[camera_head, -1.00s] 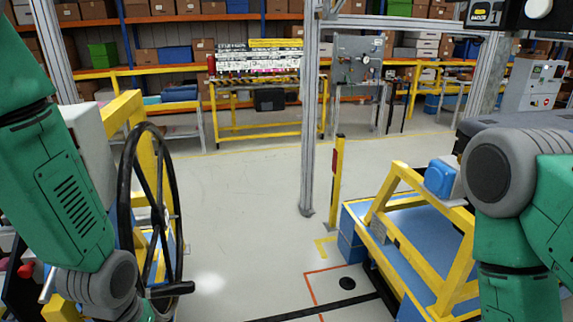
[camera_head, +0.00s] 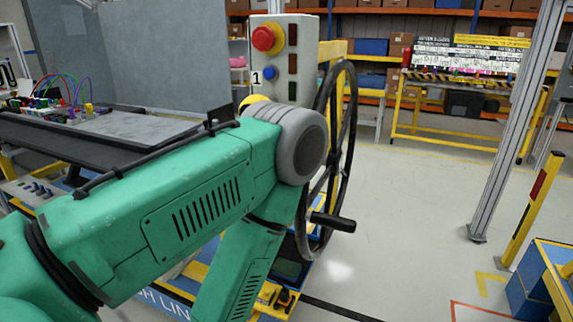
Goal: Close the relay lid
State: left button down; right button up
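No relay lid can be made out in the head view. My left arm, green with a grey elbow joint, crosses the picture from the lower left and bends down near the middle. Its gripper is out of the picture. My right arm and gripper are not in view. A grey control box (camera_head: 304,62) with a red button on a yellow ring (camera_head: 267,38), a blue button (camera_head: 270,73) and dark red lamps stands behind the elbow, marked "1". Its lower part is hidden by my arm.
A black handwheel (camera_head: 346,130) with a crank handle stands right of my elbow. At left, a dark bench (camera_head: 60,135) carries coloured cables and small parts (camera_head: 72,105). A metal post (camera_head: 515,120) and yellow post (camera_head: 530,210) stand at right. The floor between is clear.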

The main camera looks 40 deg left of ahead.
aim_at(26, 87)
jog(key=u, duration=2.95)
jog(key=i+j+u, duration=0.2)
jog(key=i+u, duration=0.15)
jog(key=i, duration=0.25)
jog(key=i+u, duration=0.35)
jog(key=i, duration=1.55)
jog(key=i+j, duration=0.1)
jog(key=i, duration=2.6)
jog(key=z, duration=0.05)
